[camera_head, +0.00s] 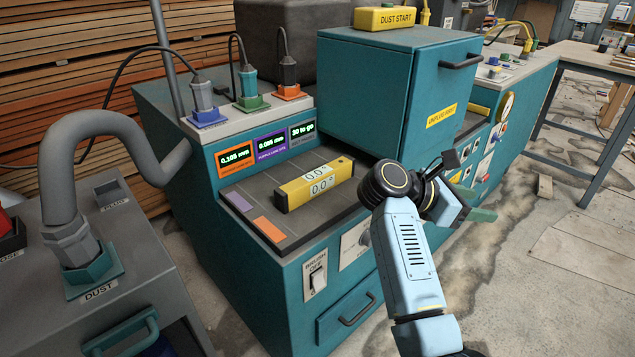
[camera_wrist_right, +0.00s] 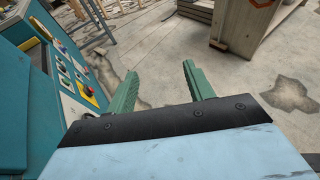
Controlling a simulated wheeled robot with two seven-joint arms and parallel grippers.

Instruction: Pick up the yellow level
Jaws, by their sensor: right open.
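The yellow level (camera_head: 316,184) lies on the dark top of the teal machine in the head view. My right arm stands to the right of the level, in front of the machine. My right gripper (camera_head: 478,214) points away to the right, apart from the level. In the right wrist view the green fingers of the right gripper (camera_wrist_right: 158,90) are spread with only floor between them. The level is not in the wrist view. My left gripper is not in view.
A teal cabinet (camera_head: 370,95) with an "unplug first" label stands behind and right of the level. A panel with small displays (camera_head: 268,145) and plugs (camera_head: 205,105) stands behind it. A grey hose (camera_head: 90,125) rises at left. Open floor (camera_head: 530,290) lies at right.

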